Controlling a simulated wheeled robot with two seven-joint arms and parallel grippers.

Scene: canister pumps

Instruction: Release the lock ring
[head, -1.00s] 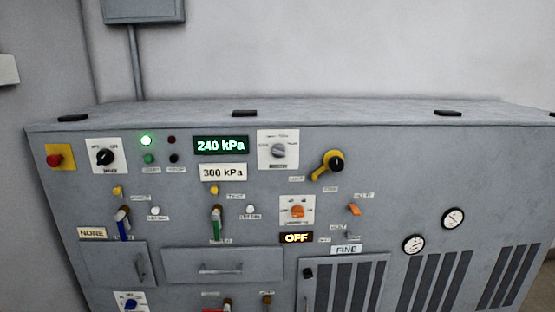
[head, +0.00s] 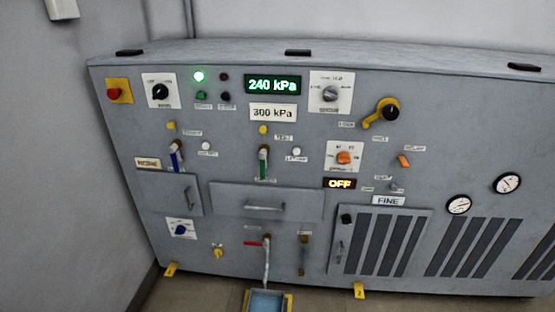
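No part is clearly readable as the lock ring. A black round knob (head: 389,108) with a yellow collar and lever (head: 372,121) sits at the upper middle right of the grey panel. The lever points down and left toward a small label (head: 347,125) too blurred to read for sure. Neither of my grippers shows in the head view.
The grey cabinet (head: 230,225) fills most of the view. Displays read 240 kPa (head: 273,85) and OFF (head: 339,184). A green lamp (head: 199,76) is lit. Blue-handled (head: 175,157) and green-handled (head: 263,163) valves stick out. A blue tray (head: 267,301) is at the floor.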

